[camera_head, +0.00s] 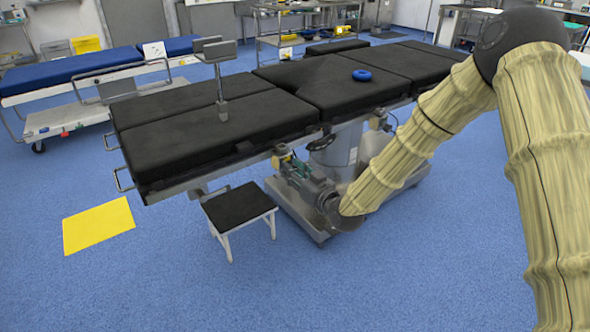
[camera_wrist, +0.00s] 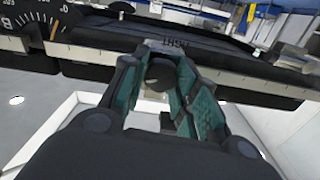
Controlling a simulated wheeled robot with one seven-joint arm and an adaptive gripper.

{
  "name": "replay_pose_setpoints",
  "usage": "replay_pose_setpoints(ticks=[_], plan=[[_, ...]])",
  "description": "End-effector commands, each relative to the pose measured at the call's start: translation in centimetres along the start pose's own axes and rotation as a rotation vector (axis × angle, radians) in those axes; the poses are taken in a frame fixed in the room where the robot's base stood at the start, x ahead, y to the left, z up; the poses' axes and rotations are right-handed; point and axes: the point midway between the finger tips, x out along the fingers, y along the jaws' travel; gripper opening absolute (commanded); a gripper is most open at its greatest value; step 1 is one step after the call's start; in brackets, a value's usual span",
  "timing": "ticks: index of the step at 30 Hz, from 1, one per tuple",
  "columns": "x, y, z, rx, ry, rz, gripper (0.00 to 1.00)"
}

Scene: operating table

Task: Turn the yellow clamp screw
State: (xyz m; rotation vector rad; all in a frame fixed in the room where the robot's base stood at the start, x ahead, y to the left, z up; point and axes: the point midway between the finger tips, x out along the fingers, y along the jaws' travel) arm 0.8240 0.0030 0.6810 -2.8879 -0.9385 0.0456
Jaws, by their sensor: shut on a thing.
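The yellow clamp screw (camera_head: 283,157) is on the side rail of the black operating table (camera_head: 215,128), below the near edge of its top. My gripper (camera_head: 291,164) is at the clamp, reaching in from the lower right in the head view. In the wrist view, the green-padded fingers of my gripper (camera_wrist: 160,80) close around a dark round knob (camera_wrist: 160,72) just below the rail. The yellow does not show clearly there, and the fingers hide much of the clamp. How far the screw is turned cannot be told.
A low black step stool (camera_head: 239,207) stands left of my gripper. The table's base (camera_head: 300,210) is close beneath my forearm. A yellow sheet (camera_head: 98,225) lies on the floor, which is open in front.

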Motion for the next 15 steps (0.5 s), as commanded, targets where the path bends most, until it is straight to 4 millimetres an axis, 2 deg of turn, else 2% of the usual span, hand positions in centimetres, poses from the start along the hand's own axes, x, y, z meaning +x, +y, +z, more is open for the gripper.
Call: replay_pose_setpoints(ticks=[15], plan=[[-0.05, -0.19, 0.27, -0.49, -0.004, -0.003, 0.06]])
